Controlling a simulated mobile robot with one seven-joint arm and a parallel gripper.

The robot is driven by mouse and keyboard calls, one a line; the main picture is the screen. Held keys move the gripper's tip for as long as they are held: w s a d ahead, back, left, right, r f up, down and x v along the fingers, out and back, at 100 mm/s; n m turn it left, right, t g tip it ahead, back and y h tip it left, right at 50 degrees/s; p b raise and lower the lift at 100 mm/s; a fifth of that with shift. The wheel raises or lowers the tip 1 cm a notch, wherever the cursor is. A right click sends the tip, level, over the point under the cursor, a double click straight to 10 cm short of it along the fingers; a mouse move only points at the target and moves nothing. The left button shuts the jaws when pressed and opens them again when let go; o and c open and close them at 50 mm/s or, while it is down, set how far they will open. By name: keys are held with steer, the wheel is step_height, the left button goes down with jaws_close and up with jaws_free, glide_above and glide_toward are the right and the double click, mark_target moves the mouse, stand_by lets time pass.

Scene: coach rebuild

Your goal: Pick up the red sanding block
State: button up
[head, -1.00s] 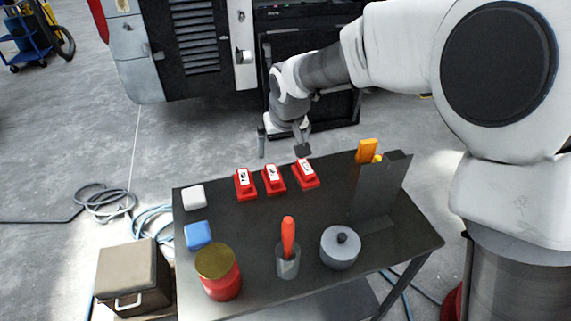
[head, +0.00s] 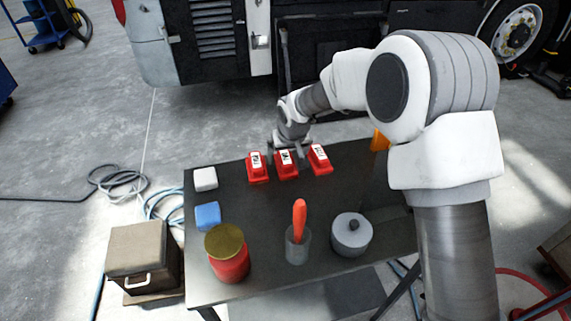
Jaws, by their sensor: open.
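Three red sanding blocks stand in a row at the far side of the dark table, each with a white label too small to read: a left one (head: 257,174), a middle one (head: 287,171) and a right one (head: 322,168). My gripper (head: 288,153) is open and low at the far end of the middle block. Its fingers appear to be on either side of that block; whether they touch it I cannot tell. The right finger shows close to the gap between the middle and right blocks.
On the table (head: 225,283) are a white block (head: 205,179), a blue block (head: 208,216), a red jar (head: 230,262), a cup (head: 297,248) holding an orange-handled tool, and a grey lidded pot (head: 351,236). An orange object (head: 379,140) is partly hidden by my arm.

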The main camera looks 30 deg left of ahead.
steer(key=shift+x, duration=1.5)
steer(key=shift+a, duration=0.1)
steer(key=shift+c, duration=0.3)
steer(key=shift+r, duration=0.1)
steer(key=c, duration=1.5)
steer(key=shift+r, duration=0.1)
step_height(320, 180, up, 4)
steer(key=shift+r+p, duration=0.2)
steer(key=shift+p, duration=0.1)
steer(key=s+d+r, duration=0.6)
steer(key=s+d, duration=0.1)
steer(key=d, duration=0.2)
steer(key=shift+d+p, duration=0.15)
steer(key=shift+p, duration=0.15)
steer(key=shift+s+r, duration=0.1)
steer(key=shift+r, duration=0.05)
